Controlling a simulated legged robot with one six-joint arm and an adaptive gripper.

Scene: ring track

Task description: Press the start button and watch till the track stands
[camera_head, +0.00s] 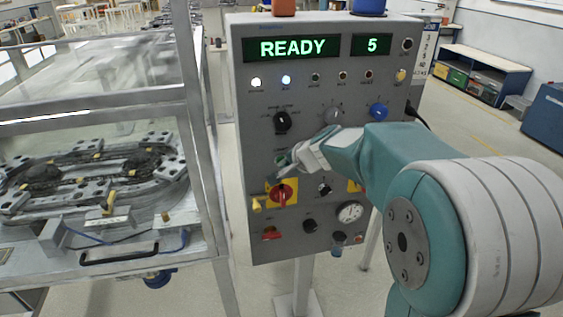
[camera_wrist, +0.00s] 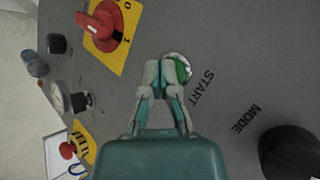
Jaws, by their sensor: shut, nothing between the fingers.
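The green start button (camera_wrist: 181,69) sits in a pale ring beside the word START in the wrist view. In the head view its green edge (camera_head: 282,160) shows just left of my gripper. My gripper (camera_wrist: 161,66) is shut and empty, its tips at the button's edge and partly covering it; I cannot tell whether they touch it. It also shows in the head view (camera_head: 284,169), in front of the grey panel (camera_head: 255,225). The display (camera_head: 291,48) reads READY, and a second one (camera_head: 372,44) reads 5. The ring track (camera_head: 90,175) lies inside a glazed enclosure at left.
A red rotary switch on a yellow plate (camera_wrist: 108,28) is close to my gripper. A black mode knob (camera_wrist: 290,150) stands out at lower right in the wrist view. A gauge (camera_head: 350,212) and several knobs crowd the panel. The metal enclosure frame (camera_head: 196,100) stands left of the panel.

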